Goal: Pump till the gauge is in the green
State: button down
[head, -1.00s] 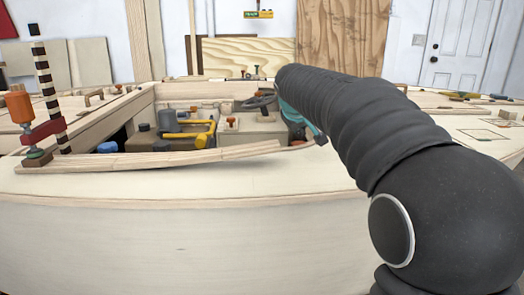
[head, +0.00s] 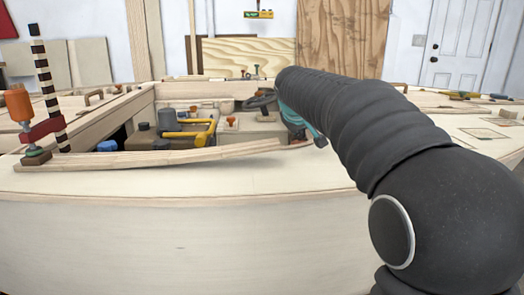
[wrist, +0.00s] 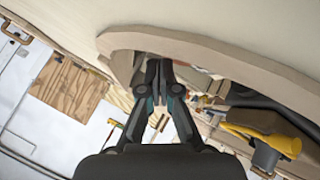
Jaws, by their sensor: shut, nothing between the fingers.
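My gripper (wrist: 158,76) is shut and empty in the wrist view, with its fingertips by the curved edge of a pale plywood panel. In the head view my arm hides most of it; a teal part (head: 294,118) shows at the cockpit's right side. A yellow handle with a grey cylinder, perhaps the pump (head: 203,128), lies in the cockpit left of my gripper and apart from it. The yellow part also shows at the right of the wrist view (wrist: 262,137). No gauge is clearly readable; a small green, yellow and red strip (head: 258,15) hangs at the back.
The cockpit is bounded by wooden rails (head: 180,158). A black steering wheel (head: 260,100) and small orange-topped fittings stand inside. An orange-handled clamp (head: 18,105) and a striped post (head: 48,95) stand at left. The foredeck (head: 200,180) is clear.

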jog(key=shift+d+f+b, duration=0.1)
jog(key=shift+f+b, duration=0.95)
jog(key=shift+f, duration=0.6)
dwell(1.0)
jog(key=shift+s+f+b, duration=0.15)
jog(key=shift+f+b, duration=0.7)
jog(key=shift+f, duration=0.1)
dwell(0.9)
jog(key=shift+r, duration=0.1)
dwell(0.3)
jog(key=shift+r+p, duration=0.6)
jog(key=shift+p, duration=0.05)
jog(key=shift+r, duration=0.1)
jog(key=r+p, duration=0.1)
jog(key=r, duration=0.1)
jog(key=r+p, duration=0.2)
jog(key=d+r+p, duration=0.1)
jog(key=r+p, duration=0.1)
jog(key=shift+a+r+p, duration=0.15)
jog(key=shift+r+p, duration=0.15)
jog(key=shift+p, duration=0.05)
jog(key=shift+a, duration=0.35)
